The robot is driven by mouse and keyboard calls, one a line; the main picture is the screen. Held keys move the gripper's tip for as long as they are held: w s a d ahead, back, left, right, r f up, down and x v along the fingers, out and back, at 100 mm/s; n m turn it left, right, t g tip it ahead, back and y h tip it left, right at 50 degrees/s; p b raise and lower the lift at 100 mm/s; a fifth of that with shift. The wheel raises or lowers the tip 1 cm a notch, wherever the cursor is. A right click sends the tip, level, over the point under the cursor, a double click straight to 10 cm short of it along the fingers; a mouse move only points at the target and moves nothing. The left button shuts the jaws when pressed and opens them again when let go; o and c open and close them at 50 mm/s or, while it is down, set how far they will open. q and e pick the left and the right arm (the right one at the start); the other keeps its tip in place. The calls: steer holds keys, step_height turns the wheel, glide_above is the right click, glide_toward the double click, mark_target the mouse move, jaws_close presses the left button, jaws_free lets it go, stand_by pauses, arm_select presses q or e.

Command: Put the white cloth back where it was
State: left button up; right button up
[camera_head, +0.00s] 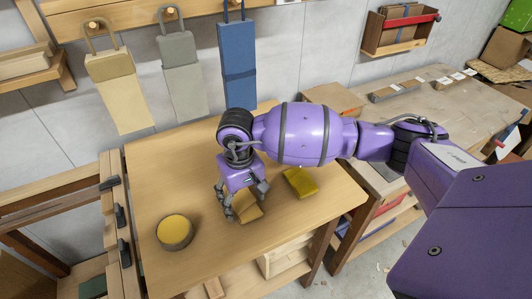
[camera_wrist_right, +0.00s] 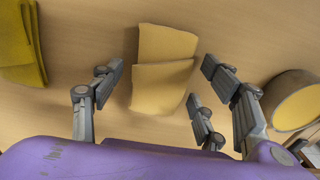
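No plainly white cloth shows. A folded pale tan cloth (camera_head: 247,208) lies on the wooden table (camera_head: 190,270), and it also shows in the right wrist view (camera_wrist_right: 162,88). My right gripper (camera_head: 240,203) is just above it, fingers spread on both sides of the cloth in the wrist view (camera_wrist_right: 160,75), open and empty. Whether the fingertips touch the table cannot be told. A folded olive-yellow cloth (camera_head: 300,182) lies to the right of it, and in the wrist view it is at the upper left (camera_wrist_right: 18,45). My left gripper is not in view.
A round dark-rimmed tin with a yellow top (camera_head: 174,230) stands left of the gripper. Cream (camera_head: 122,90), grey (camera_head: 182,78) and blue (camera_head: 237,62) holders hang on the wall behind. A second bench (camera_head: 445,105) stands at right.

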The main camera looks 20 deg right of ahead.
mark_target(243, 201)
steer(key=shift+w+r, duration=0.1)
steer(key=shift+r, duration=0.05)
steer(key=shift+r, duration=0.2)
step_height(243, 201, up, 12)
stand_by(0.4)
